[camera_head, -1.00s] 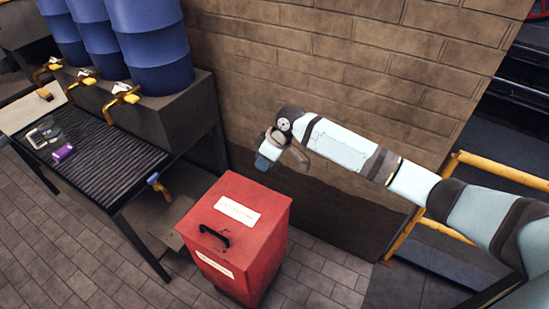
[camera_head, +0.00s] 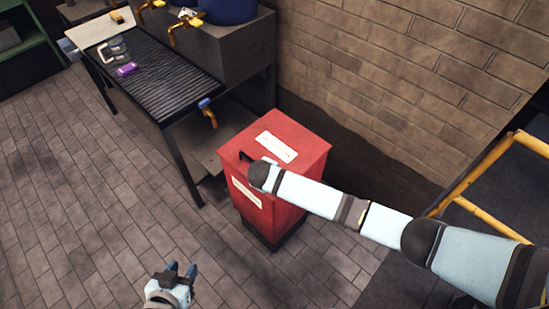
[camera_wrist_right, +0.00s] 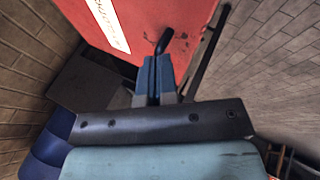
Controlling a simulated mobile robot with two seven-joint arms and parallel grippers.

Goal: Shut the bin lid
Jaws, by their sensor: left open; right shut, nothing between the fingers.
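The red bin (camera_head: 283,207) stands on the floor by the brick wall. Its red lid (camera_head: 308,143), with a white label, lies flat on top, and I see no clear gap under it. The lid's black handle (camera_head: 245,157) is partly hidden by my right arm; in the right wrist view the handle (camera_wrist_right: 163,41) is just beyond the fingertips. My right gripper (camera_wrist_right: 158,60) is shut and empty, pointing at the lid near the handle; I cannot tell whether it touches. My left gripper (camera_head: 182,268) is open and empty at the bottom, apart from the bin.
A dark ribbed bench (camera_head: 160,85) with a clamp and a purple item stands left of the bin. Yellow valves (camera_head: 185,35) and blue drums are behind it. A yellow railing (camera_head: 475,175) is at the right. The paved floor in front is clear.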

